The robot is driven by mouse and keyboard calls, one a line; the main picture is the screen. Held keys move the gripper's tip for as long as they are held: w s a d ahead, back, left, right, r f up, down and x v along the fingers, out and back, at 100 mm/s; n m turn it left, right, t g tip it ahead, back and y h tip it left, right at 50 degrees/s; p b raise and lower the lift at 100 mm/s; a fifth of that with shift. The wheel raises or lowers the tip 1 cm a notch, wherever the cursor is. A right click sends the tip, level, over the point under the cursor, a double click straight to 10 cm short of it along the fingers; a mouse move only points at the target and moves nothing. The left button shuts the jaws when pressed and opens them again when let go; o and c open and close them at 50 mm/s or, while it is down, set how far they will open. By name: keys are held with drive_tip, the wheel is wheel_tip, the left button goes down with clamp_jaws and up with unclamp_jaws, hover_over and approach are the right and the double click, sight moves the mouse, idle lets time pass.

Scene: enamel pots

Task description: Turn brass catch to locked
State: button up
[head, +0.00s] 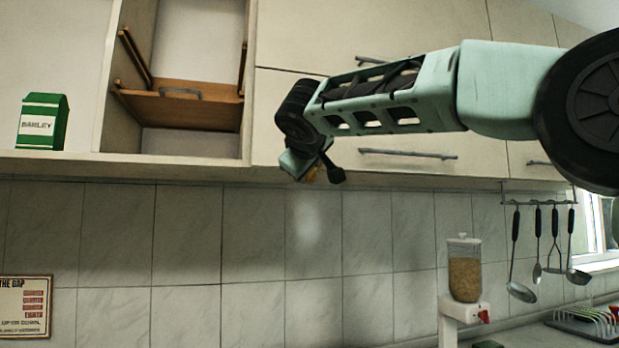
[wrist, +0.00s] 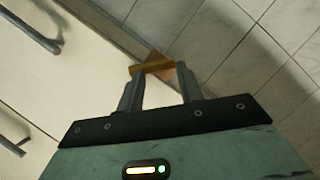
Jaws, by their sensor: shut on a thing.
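The brass catch (wrist: 152,68) is a small golden-brown bar on a browner plate at the cabinet's lower edge, in the middle of the wrist view. My gripper (wrist: 159,72) is shut on the bar, with one dark finger at each side of it. In the head view my gripper (head: 313,171) is below the cabinet's underside, and only a bit of orange-gold shows by its fingers. The fingers hide part of the catch, and I cannot read any locked or unlocked mark.
Cabinet doors with bar handles (head: 408,154) lie behind my arm. A green barley box (head: 42,122) stands at left. A grain dispenser (head: 464,272) and hanging utensils (head: 538,250) are at lower right.

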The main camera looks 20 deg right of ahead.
drive_tip(key=shift+a+f+n+t+h+b, duration=0.1)
drive_tip(key=shift+f+n+t+h+b, duration=0.2)
drive_tip(key=shift+n+b, duration=0.75)
drive_tip(key=shift+a+f+n+t+h+b, duration=0.15)
drive_tip(key=shift+n+t+h+b, duration=0.3)
drive_tip(key=shift+n+b, duration=0.6)
drive_tip(key=shift+f+n+t+h+b, duration=0.2)
drive_tip(key=shift+n+t+h+b, duration=0.15)
drive_tip(key=shift+n+b, duration=0.65)
drive_tip(key=shift+n, duration=0.5)
drive_tip(key=o, duration=1)
drive_tip(key=b+v, duration=0.3)
drive_tip(key=v, duration=1.4)
drive_tip(key=shift+s+a+f, duration=0.1)
drive_tip(key=shift+s+a, duration=0.05)
